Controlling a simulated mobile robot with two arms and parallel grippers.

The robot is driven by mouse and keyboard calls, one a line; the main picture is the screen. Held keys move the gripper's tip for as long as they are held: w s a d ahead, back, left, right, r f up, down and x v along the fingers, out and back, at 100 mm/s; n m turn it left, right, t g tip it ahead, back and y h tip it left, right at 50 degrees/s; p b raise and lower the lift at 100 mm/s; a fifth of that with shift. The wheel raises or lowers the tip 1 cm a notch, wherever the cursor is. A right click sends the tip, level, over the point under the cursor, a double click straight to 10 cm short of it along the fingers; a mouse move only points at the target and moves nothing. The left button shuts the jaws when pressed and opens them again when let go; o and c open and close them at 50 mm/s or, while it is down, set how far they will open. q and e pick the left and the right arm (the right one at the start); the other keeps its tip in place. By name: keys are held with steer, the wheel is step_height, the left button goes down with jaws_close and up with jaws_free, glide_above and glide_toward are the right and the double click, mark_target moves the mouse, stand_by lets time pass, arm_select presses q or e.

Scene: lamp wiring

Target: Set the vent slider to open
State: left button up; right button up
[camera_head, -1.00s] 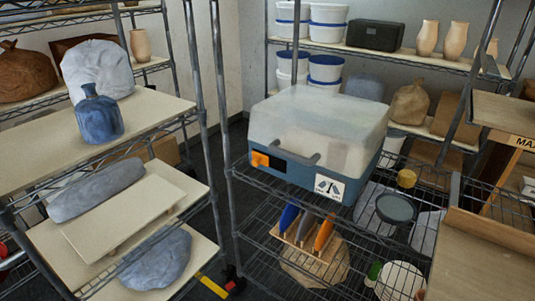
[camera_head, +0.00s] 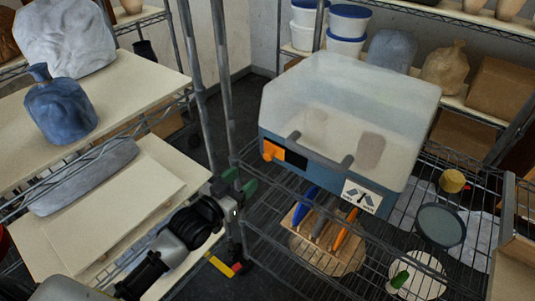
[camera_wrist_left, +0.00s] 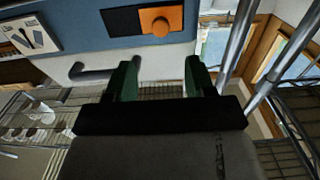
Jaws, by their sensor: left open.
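The vent slider (camera_head: 272,150) is an orange plate with a knob, at the left end of a black slot (camera_head: 296,158) on the blue base of a box with a cloudy clear lid (camera_head: 345,105). In the left wrist view the slider (camera_wrist_left: 161,21) is near the top, with the black slot (camera_wrist_left: 118,21) to its left. My left gripper (camera_head: 239,182), with green fingertips, is open, lower left of the slider and apart from it. In the wrist view its empty fingers (camera_wrist_left: 162,78) point toward the slider. My right gripper is not in view.
The box stands on a wire shelf (camera_head: 270,190); a grey handle (camera_head: 320,150) sticks out beside the slot. A rack post (camera_head: 222,110) stands close left of the box. Below are a wooden block with coloured handles (camera_head: 318,230) and a dark round dish (camera_head: 441,224).

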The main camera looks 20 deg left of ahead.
mark_target(266, 157)
arm_select(q)
steer(key=x, duration=0.9)
steer(key=shift+w+f+p, duration=0.15)
steer(key=shift+w+p, duration=0.05)
steer(key=shift+p, duration=0.15)
jaws_close()
